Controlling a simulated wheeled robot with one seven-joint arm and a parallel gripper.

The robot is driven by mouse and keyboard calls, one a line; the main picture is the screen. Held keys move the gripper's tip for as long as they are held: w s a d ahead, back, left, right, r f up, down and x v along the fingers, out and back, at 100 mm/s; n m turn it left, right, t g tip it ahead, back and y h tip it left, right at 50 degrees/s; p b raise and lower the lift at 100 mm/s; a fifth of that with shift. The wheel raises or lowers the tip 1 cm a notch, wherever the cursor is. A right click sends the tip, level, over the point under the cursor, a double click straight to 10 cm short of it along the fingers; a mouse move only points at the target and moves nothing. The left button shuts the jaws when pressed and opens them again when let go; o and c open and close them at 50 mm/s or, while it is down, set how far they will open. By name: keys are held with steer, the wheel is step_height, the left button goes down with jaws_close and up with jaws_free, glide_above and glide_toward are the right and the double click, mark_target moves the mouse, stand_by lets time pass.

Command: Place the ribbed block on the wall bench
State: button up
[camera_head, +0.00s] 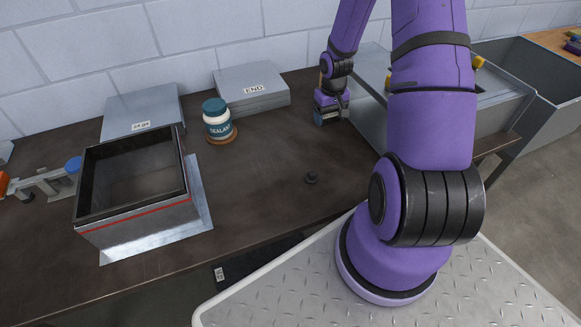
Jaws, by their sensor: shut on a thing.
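The wall bench (270,170) is a dark brown top that runs along the white block wall. My gripper (332,108) is over the right part of the bench, near its back, and points down. It is shut on a small dark blue-grey block, which I take to be the ribbed block (328,118). Its ribs are too small to make out. The block is low over the bench top, and I cannot tell whether it touches it.
An open metal duct box (135,222) stands at the left. Behind it are flat sheet stacks (142,108) and (250,86), and a sealant jar (217,120). A small dark knob (311,178) sits mid-bench. Grey metal bins (535,85) stand at the right. The middle bench is mostly clear.

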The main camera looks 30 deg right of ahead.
glide_above(282, 141)
steer(key=shift+f, duration=0.8)
steer(key=shift+d+f, duration=0.1)
steer(key=shift+f, duration=1.65)
steer(key=shift+f, duration=0.15)
steer(key=o, duration=1.2)
steer(key=shift+c, duration=0.2)
